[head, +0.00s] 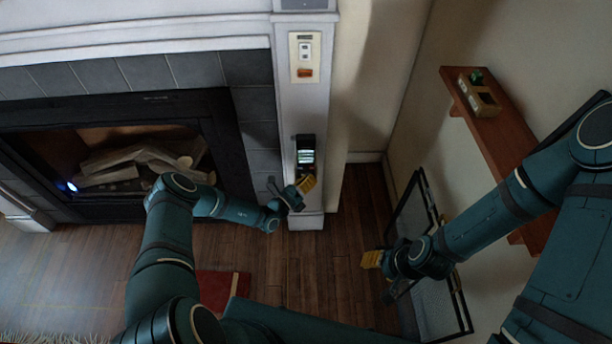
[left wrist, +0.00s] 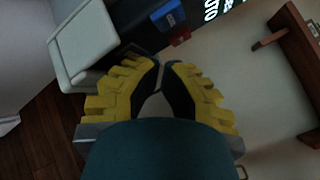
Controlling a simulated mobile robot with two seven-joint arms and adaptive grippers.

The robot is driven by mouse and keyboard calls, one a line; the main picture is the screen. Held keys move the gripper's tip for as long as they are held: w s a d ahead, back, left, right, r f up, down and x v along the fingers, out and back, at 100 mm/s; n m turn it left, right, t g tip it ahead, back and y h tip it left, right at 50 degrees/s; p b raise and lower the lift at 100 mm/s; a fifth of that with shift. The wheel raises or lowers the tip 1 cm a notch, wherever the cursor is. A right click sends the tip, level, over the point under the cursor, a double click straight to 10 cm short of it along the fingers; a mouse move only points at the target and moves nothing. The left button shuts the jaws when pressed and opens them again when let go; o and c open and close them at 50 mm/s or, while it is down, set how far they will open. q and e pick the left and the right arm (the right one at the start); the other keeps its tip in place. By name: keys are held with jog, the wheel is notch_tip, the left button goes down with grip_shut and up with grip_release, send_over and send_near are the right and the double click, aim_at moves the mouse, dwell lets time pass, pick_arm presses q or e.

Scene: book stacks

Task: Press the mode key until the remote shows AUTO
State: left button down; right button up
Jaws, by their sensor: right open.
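The remote (head: 306,150) is a dark device with a lit screen, mounted upright on the white pilaster beside the fireplace. In the left wrist view its screen (left wrist: 210,10) shows white letters cut off by the top edge; "UTO" is readable. A blue key (left wrist: 168,18) and a red key (left wrist: 180,37) stick out below the screen; I cannot read their labels. My left gripper (head: 306,184) is just below the remote. In the left wrist view its yellow fingertips (left wrist: 162,65) come together, empty, apart from the keys. My right gripper (head: 371,259) is open and empty, low at the right.
A wall plate (head: 305,57) with a white switch and an orange one sits above the remote. A shelf (head: 510,135) with a wooden box (head: 481,97) is at right. A framed panel (head: 425,265) leans near my right gripper. A red book (head: 222,287) lies on the floor.

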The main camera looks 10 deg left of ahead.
pick_arm(q)
jog(key=shift+s, duration=0.15)
jog(key=shift+s+d+p, duration=0.2)
jog(key=shift+s+p, duration=0.25)
jog(key=shift+s, duration=0.15)
jog(key=shift+s, duration=0.1)
jog(key=s+p, duration=0.1)
jog(key=s, duration=0.1)
jog(key=s+d+p, duration=0.1)
jog(key=s, duration=0.1)
jog(key=shift+s+d, duration=0.2)
jog(key=shift+s, duration=0.15)
dwell(0.8)
